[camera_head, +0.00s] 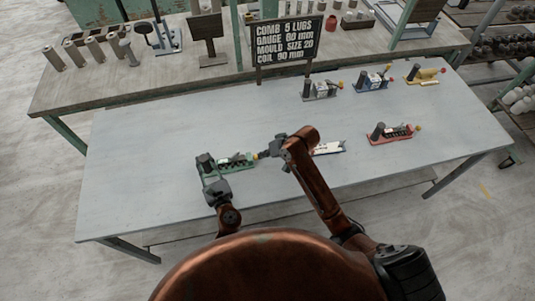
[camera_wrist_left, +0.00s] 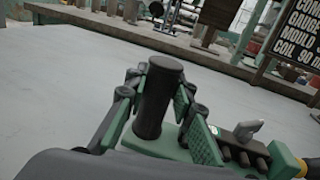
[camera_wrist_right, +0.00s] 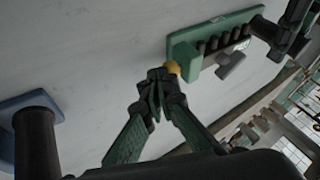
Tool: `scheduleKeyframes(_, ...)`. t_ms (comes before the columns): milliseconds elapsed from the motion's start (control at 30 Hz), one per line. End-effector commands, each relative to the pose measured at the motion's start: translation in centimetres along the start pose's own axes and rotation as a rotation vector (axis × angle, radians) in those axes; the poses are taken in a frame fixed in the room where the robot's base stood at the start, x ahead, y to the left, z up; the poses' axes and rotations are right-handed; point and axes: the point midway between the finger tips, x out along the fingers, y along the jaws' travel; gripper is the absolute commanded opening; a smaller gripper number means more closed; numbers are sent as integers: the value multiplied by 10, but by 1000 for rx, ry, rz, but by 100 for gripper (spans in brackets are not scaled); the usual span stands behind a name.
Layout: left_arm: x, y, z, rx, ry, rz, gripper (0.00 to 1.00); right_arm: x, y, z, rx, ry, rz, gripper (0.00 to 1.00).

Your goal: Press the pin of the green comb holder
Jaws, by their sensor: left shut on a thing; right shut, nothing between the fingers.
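The green comb holder (camera_head: 238,161) lies on the grey table. Its dark upright handle (camera_wrist_left: 160,98) stands between the fingers of my left gripper (camera_head: 208,168), which is shut on it.
A holder with a white comb (camera_head: 329,148) lies behind my right arm. A red holder (camera_head: 390,135) is further right. Grey (camera_head: 320,92), blue (camera_head: 372,82) and yellow (camera_head: 425,77) holders stand at the back. A black sign (camera_head: 286,41) stands behind. The table's left part is clear.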

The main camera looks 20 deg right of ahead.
Motion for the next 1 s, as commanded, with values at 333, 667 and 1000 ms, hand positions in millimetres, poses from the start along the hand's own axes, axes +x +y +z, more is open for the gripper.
scheduleKeyframes(333, -1, 1, -6, 2, 11, 1, 0, -4, 8, 0, 0, 0, 0, 0)
scheduleKeyframes(667, -1, 1, -7, 2, 11, 0, 0, -53, 36, 0, -3, 4, 0, 0)
scheduleKeyframes(1000, -1, 1, -7, 2, 11, 0, 0, -110, 36, 0, -1, 2, -2, 0)
